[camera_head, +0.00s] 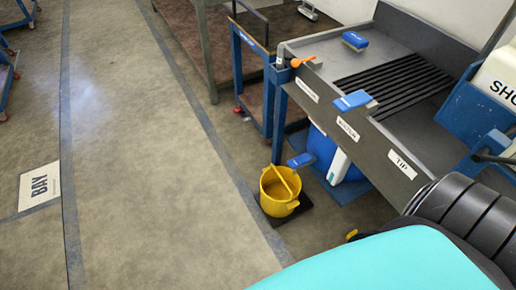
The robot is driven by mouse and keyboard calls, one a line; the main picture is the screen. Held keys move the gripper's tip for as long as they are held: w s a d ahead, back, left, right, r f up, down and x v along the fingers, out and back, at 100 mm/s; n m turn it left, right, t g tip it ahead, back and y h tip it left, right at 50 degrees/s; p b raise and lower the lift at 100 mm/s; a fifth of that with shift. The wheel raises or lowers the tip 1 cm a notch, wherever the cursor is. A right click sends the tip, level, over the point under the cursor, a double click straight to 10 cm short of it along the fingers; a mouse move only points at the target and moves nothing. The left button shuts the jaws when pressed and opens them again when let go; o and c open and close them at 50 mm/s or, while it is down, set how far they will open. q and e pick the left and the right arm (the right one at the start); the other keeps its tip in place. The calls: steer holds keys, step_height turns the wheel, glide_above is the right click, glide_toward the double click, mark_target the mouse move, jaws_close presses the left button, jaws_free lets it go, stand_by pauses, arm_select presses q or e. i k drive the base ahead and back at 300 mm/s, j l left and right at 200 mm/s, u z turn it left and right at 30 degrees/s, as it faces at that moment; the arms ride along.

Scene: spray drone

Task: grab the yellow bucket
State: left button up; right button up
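The yellow bucket (273,203) stands upright on the floor, on a small dark mat (303,203), left of the grey workbench. Its top is open and its yellow handle lies slanting across the mouth. Nothing touches the bucket from above. Neither of my grippers shows in the head view, so I cannot see whether they are open or shut.
The grey workbench (392,150) with a black slatted top stands to the right. A blue container (322,150) sits under it, and a blue-handled item (300,160) is close behind the bucket. The floor (165,190) left of the bucket is clear.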

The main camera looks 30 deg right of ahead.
mark_target(280, 189)
steer(key=i+j+z, duration=0.1)
steer(key=i+z, duration=0.2)
steer(key=i, duration=0.25)
steer(key=i+j+z, duration=0.2)
steer(key=i+z, duration=0.15)
steer(key=i, duration=0.15)
